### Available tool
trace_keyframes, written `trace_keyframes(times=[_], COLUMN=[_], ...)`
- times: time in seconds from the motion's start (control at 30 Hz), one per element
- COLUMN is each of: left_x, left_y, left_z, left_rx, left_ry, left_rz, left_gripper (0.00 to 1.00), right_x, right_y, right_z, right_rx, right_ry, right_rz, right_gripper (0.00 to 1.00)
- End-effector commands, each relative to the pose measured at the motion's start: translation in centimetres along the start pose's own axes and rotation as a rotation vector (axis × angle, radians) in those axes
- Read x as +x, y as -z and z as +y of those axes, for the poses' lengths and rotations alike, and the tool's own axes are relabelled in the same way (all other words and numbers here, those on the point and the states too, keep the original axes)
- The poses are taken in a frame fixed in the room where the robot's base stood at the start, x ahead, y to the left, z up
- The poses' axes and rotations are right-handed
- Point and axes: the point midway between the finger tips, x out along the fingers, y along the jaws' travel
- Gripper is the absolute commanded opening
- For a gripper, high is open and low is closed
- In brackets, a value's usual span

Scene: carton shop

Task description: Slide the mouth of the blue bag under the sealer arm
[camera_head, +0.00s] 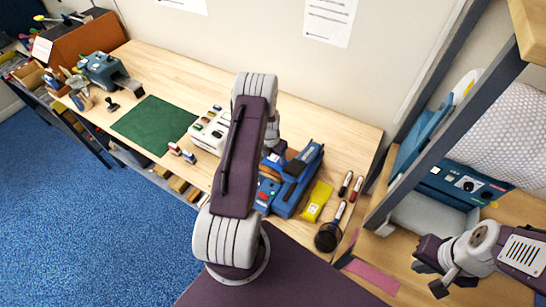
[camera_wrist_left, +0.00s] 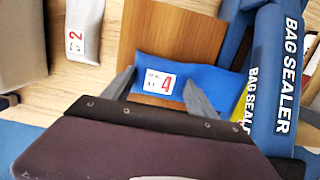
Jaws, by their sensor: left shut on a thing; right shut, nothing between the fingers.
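The blue bag (camera_wrist_left: 210,82), with a white label reading 4, lies over a brown board (camera_wrist_left: 165,35) in the left wrist view. My left gripper (camera_wrist_left: 160,93) has its fingers on both sides of the label and is shut on the bag. The bag's right end is close to the blue bag sealer (camera_wrist_left: 280,75); I cannot tell whether its mouth is under the sealer arm. In the head view the sealer (camera_head: 302,178) stands right of my left arm, which hides my left gripper. My right gripper (camera_head: 432,268) is shut and empty at the lower right.
A white bag labelled 2 (camera_wrist_left: 86,28) lies left of the board. A green mat (camera_head: 155,124) lies to the left. A shelf post (camera_head: 440,150) stands at right.

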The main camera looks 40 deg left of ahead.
Motion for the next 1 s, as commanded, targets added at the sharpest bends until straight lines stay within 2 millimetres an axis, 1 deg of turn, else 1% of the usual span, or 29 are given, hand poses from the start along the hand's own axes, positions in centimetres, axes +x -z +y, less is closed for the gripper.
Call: trace_keyframes(times=[0.37, 0.4, 0.47, 0.8, 1.0], left_x=[0.3, 0.3, 0.3, 0.2, -1.0], left_y=[0.0, 0.0, 0.0, 0.0, -0.1], left_z=[0.1, 0.1, 0.1, 0.1, 0.3], left_rx=[0.000, 0.000, 0.000, 0.000, 0.000], left_ry=[0.000, 0.000, 0.000, 0.000, 0.000], left_rz=[0.000, 0.000, 0.000, 0.000, 0.000], left_gripper=[0.24, 0.75, 0.92, 0.92, 0.92], right_x=[0.2, 0.2, 0.2, 0.1, -0.9], right_y=[0.0, 0.0, 0.0, 0.0, 0.1], right_z=[0.0, 0.0, 0.0, 0.0, 0.0], right_rx=[0.000, 0.000, 0.000, 0.000, 0.000], right_ry=[0.000, 0.000, 0.000, 0.000, 0.000], right_rz=[0.000, 0.000, 0.000, 0.000, 0.000], right_gripper=[0.00, 0.00, 0.00, 0.00, 0.00])
